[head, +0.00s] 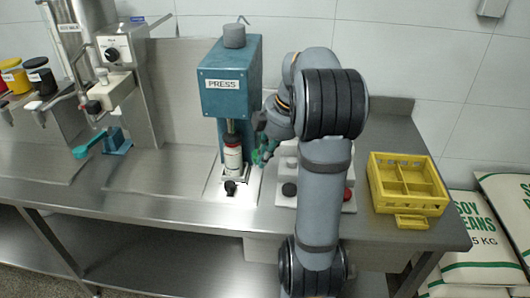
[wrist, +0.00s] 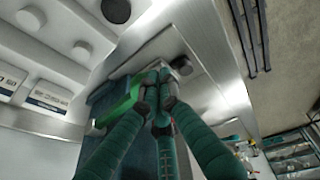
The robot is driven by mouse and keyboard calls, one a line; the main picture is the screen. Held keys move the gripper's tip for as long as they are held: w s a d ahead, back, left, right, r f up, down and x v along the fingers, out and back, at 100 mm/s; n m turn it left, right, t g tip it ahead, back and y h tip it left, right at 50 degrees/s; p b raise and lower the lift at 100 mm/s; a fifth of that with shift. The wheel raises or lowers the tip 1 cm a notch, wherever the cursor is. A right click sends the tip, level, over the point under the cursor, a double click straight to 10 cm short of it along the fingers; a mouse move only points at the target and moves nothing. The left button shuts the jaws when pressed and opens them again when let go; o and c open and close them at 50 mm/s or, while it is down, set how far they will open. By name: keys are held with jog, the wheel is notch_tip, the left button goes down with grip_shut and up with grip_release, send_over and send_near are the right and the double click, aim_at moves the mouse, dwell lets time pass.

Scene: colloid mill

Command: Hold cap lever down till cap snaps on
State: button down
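The teal press (head: 229,85) stands on the steel counter, marked PRESS. A white bottle (head: 232,157) stands upright under its ram; I cannot make out whether the cap is seated. The green cap lever (head: 256,156) is at the press's right side, partly hidden by my gripper (head: 264,147). In the wrist view the lever (wrist: 122,107) is a bright green bar reaching to the fingertips from the left. My gripper (wrist: 160,82) has its fingertips together there, close to or touching the lever; I cannot tell that the bar is between them.
A white control box (head: 311,181) with black and red knobs sits right of the press, partly behind my arm. A yellow divided crate (head: 407,187) is on the right. A filling machine (head: 118,70) and colored jars are on the left.

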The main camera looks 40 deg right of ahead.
jog(key=s+a+r, duration=0.2)
jog(key=s+r, duration=0.3)
jog(key=r, duration=0.1)
jog(key=shift+s, duration=0.35)
dwell(0.5)
jog(key=w+d+f, duration=0.2)
jog(key=w+f, duration=0.5)
jog(key=f, duration=0.1)
jog(key=shift+d, duration=0.4)
